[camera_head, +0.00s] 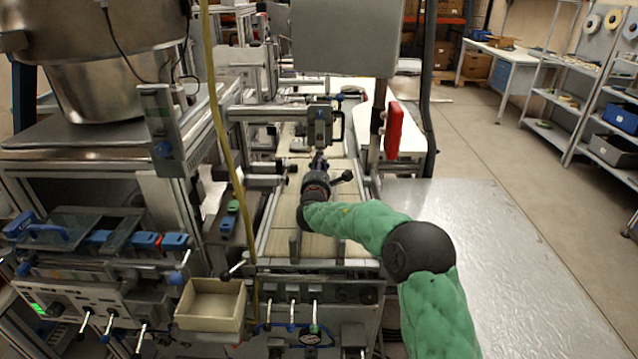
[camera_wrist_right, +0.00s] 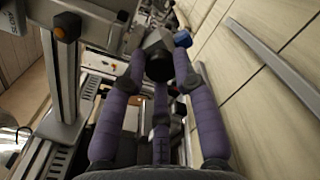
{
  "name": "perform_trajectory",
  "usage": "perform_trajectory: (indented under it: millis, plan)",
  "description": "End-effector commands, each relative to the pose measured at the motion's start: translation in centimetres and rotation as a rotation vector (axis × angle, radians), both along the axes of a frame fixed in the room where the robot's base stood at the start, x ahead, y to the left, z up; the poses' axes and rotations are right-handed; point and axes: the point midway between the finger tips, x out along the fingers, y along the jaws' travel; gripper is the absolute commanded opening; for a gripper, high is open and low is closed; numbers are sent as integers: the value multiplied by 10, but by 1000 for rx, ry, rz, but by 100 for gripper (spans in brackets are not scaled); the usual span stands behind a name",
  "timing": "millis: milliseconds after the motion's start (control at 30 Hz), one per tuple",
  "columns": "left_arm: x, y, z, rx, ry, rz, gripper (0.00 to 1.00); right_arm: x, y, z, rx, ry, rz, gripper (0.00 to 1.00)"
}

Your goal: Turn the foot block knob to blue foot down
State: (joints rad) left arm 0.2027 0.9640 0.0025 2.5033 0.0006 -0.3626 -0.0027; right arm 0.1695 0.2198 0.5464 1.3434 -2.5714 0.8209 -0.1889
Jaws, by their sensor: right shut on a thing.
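My right gripper (camera_head: 318,163) reaches over the conveyor at the end of the green-sleeved arm. In the right wrist view its purple fingers (camera_wrist_right: 165,72) are closed around a dark knob (camera_wrist_right: 158,62) on a grey metal piece. A blue part (camera_wrist_right: 183,38) shows just beyond the knob, to its right. In the head view a metal block (camera_head: 320,124) stands just beyond the gripper, and the knob itself is hidden or too small to make out. Which way the blue foot points cannot be told. My left gripper is not in view.
Metal rails and the tan conveyor bed (camera_head: 284,232) lie under and beside the gripper. A red part (camera_head: 394,130) on a post stands to its right. A beige bin (camera_head: 211,305) is at the front left. The metal tabletop (camera_head: 520,250) on the right is clear.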

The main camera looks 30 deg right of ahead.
Motion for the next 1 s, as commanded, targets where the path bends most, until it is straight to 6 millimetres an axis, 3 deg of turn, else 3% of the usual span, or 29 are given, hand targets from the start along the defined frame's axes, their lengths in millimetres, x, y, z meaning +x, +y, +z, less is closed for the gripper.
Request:
perform_trajectory:
  millis: [33, 100, 300, 1000]
  plan:
    - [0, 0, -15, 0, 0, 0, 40, 0, -2, -2, 35, -30, -8, 0]
    - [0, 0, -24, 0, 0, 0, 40, -1, -2, -1, 90, -65, -15, 0]
    - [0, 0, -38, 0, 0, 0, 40, 0, -2, 1, 251, -161, -34, 0]
    - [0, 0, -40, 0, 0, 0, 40, -1, -3, 4, 738, -459, -94, 0]
